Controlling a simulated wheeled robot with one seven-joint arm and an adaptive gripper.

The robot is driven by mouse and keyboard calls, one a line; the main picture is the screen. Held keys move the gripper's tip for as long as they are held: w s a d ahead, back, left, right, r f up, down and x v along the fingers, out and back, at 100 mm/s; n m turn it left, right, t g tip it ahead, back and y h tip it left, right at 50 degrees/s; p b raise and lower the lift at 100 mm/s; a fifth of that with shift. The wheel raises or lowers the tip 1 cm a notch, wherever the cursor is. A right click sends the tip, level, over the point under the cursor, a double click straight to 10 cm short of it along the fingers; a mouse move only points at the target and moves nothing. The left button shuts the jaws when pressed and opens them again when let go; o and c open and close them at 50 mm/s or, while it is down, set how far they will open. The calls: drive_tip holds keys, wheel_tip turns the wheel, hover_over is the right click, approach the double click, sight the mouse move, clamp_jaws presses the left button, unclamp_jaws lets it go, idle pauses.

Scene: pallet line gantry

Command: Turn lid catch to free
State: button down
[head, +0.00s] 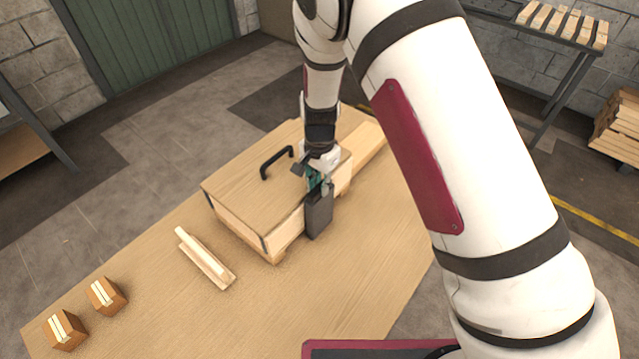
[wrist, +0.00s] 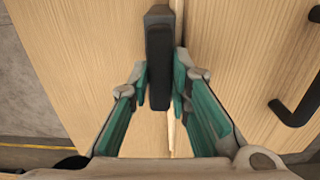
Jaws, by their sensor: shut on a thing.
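A wooden box with a flat lid (head: 243,179) stands on the wooden table. The lid carries a black bar handle (head: 276,162), which also shows at the right of the wrist view (wrist: 298,105). The lid catch (wrist: 159,50) is a dark, elongated piece at the lid's edge. My gripper (wrist: 161,88) is shut on it, with a green-padded finger against each side. In the head view my gripper (head: 319,181) is at the box's right side, and a dark grey block (head: 319,212) shows just below it. The catch's pivot and exact angle cannot be told.
Wooden strips (head: 205,258) lie on the table (head: 170,305) left of the box. Two small brown boxes (head: 106,295) stand at the table's left end. A shelf with wooden slats (head: 563,22) and a wooden crate (head: 617,130) are at the back right.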

drive_tip(key=c, duration=1.5)
unclamp_jaws()
wheel_tip(320, 180, up, 12)
